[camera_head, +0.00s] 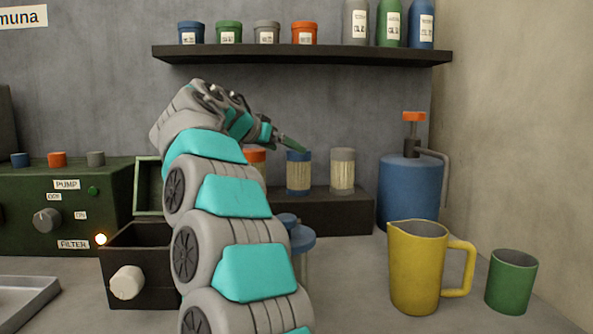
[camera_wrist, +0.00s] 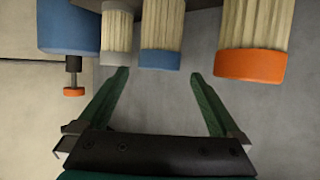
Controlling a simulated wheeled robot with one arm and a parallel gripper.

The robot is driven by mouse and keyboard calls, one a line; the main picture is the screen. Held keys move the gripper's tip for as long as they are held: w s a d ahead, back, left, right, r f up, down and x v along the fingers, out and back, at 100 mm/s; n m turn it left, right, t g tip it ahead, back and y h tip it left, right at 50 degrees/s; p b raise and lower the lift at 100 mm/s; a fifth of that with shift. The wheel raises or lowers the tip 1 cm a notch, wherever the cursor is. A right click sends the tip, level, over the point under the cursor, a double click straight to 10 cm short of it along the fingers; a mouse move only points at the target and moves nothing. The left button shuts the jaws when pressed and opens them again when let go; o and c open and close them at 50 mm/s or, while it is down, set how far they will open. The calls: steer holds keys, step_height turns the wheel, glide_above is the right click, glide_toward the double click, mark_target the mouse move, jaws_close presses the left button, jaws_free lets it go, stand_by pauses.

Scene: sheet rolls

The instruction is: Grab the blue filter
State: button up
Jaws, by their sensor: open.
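The blue filter (camera_head: 298,174) has a blue cap and a pale pleated body. It stands upright on a dark block, between the grey-capped filter (camera_head: 342,172) and the orange-capped filter (camera_head: 255,156), which my arm partly hides. My gripper (camera_head: 296,145) is by the top of the blue filter; only one green finger shows clearly there. In the wrist view my gripper (camera_wrist: 160,78) is open and empty. The blue filter (camera_wrist: 160,38) appears cap-down there, in line with the gap between the fingertips. I cannot tell whether they touch it.
The dark block (camera_head: 335,211) carries the filters. A blue tank (camera_head: 408,190) with an orange-topped pump, a yellow jug (camera_head: 416,275) and a green cup (camera_head: 511,283) stand to the right. A shelf (camera_head: 300,54) with jars and bottles hangs above. A green machine (camera_head: 60,200) and open drawer (camera_head: 140,262) are left.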

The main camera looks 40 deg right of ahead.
mark_target(299, 154)
steer(key=p+x, duration=0.1)
steer(key=x, duration=0.6)
steer(key=shift+d+f+p, duration=0.1)
steer(key=shift+d+p, duration=0.15)
steer(key=shift+p, duration=0.15)
steer(key=c, duration=1.3)
steer(key=shift+c, duration=0.8)
